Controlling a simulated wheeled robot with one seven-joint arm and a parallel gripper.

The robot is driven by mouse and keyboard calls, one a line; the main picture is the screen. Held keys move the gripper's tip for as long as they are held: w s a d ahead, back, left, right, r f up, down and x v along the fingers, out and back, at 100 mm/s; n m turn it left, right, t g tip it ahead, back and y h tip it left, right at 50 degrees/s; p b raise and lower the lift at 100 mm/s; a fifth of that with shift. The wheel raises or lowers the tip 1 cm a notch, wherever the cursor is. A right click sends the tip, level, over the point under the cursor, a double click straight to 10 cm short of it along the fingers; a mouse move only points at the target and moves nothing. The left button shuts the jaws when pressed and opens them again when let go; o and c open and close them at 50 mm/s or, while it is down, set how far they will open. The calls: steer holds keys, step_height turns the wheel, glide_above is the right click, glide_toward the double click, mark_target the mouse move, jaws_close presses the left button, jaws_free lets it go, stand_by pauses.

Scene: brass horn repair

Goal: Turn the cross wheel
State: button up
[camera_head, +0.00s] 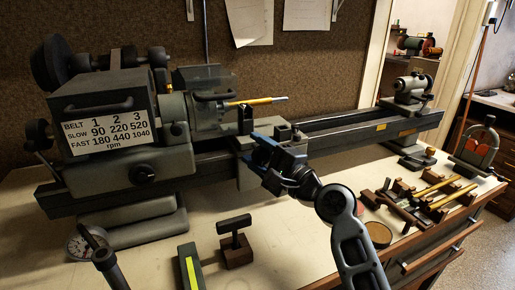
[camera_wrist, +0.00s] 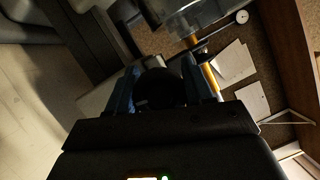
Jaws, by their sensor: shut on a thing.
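The cross wheel is a dark round piece that shows between my fingers in the wrist view (camera_wrist: 162,92). In the head view it is mostly hidden by my gripper (camera_head: 262,150), at the front of the lathe carriage (camera_head: 248,176). My gripper's blue fingers also show in the wrist view (camera_wrist: 159,70), one on each side of the wheel, and they are shut on it. The wheel's far side and any handle marks are too dark to tell.
The lathe headstock (camera_head: 105,120) stands left and the tailstock (camera_head: 408,88) at the far right. A brass-coloured rod (camera_head: 255,101) sits above the bed (camera_head: 340,128). A wooden rack (camera_head: 420,200) is right.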

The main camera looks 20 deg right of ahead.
mark_target(264, 156)
steer(key=n+g+p, duration=0.2)
steer(key=n, duration=0.3)
steer(key=shift+f+n+g+h+p, duration=0.2)
steer(key=shift+n+g+h+p, duration=0.3)
steer(key=shift+n, duration=0.45)
steer(key=shift+f+n+g+h+p, duration=0.25)
steer(key=shift+n+p, duration=0.3)
steer(key=shift+n, duration=0.4)
steer(key=o, duration=1)
steer(key=shift+r, duration=0.15)
steer(key=shift+b+v, duration=0.55)
steer(key=shift+v, duration=3.4)
